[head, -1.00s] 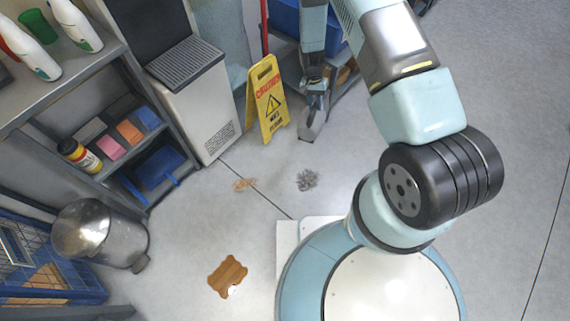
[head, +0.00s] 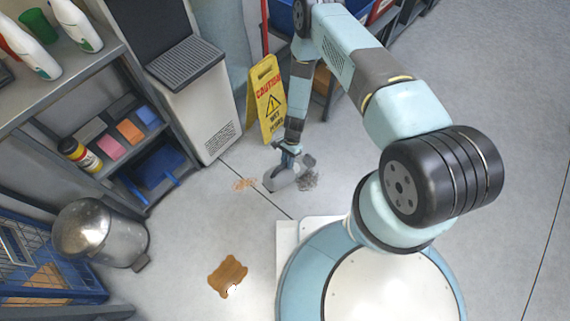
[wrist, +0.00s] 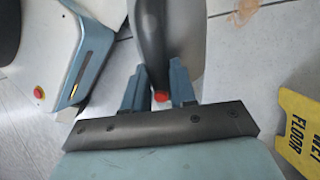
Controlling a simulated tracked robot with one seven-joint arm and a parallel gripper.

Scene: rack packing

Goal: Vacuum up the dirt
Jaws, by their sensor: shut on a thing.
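My gripper (head: 289,149) is shut on a grey hand-held vacuum (head: 281,177), held low over the floor. In the wrist view my gripper's two blue fingers (wrist: 158,90) close around the vacuum (wrist: 185,30), which has a red button. A tan patch of dirt (head: 245,184) lies to the left of the vacuum; a tan patch also shows at the top of the wrist view (wrist: 243,12). I cannot tell whether the vacuum touches the floor.
A yellow caution sign (head: 267,98) stands behind the vacuum. A metal bin (head: 100,234) and a shelf rack (head: 60,90) stand left. A white-and-grey cabinet (head: 205,105) stands behind. Floor between is clear.

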